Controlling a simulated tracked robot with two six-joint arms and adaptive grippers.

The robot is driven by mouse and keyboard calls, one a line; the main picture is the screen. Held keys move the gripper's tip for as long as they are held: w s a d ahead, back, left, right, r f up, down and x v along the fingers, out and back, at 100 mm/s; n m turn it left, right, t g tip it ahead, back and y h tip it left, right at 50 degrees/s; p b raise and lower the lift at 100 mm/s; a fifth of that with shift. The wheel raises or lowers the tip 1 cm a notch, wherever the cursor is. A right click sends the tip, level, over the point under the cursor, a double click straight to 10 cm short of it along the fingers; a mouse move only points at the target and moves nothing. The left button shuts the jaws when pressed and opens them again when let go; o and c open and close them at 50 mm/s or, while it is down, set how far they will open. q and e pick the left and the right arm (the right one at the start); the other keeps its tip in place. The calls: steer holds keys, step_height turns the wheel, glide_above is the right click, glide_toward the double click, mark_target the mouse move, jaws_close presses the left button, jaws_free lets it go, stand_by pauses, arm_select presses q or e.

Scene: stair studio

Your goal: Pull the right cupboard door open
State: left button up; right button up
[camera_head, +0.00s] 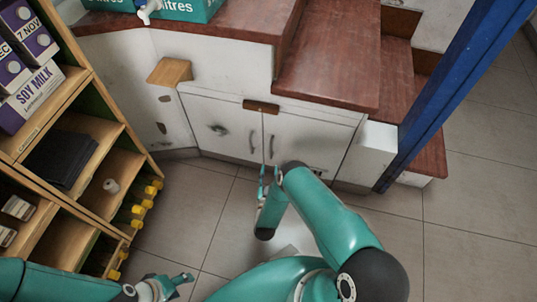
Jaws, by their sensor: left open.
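The white cupboard under the wooden steps has a left door (215,118) and a right door (315,140), which look shut. Two dark upright handles flank the seam: the left handle (253,141) and the right handle (271,146). My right gripper (266,171) points up at the cupboard, just below the right handle in the picture. I cannot tell whether it touches the handle or how its jaws stand; my arm partly hides it and the lower right door. My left gripper (186,285) is open and empty, low over the floor at bottom left, away from the cupboard.
A wooden shelf unit (93,133) with soy milk cartons (33,92) stands at left, yellow-capped bottles (140,208) low in it. A blue post (440,100) slants at right beside the steps (335,65). The tiled floor (195,205) before the cupboard is clear.

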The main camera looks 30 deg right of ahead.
mark_target(271, 151)
steer(key=b+x, duration=0.2)
steer(key=x, duration=0.8)
steer(key=shift+d+b, duration=0.1)
steer(key=shift+b, duration=0.2)
jaws_close()
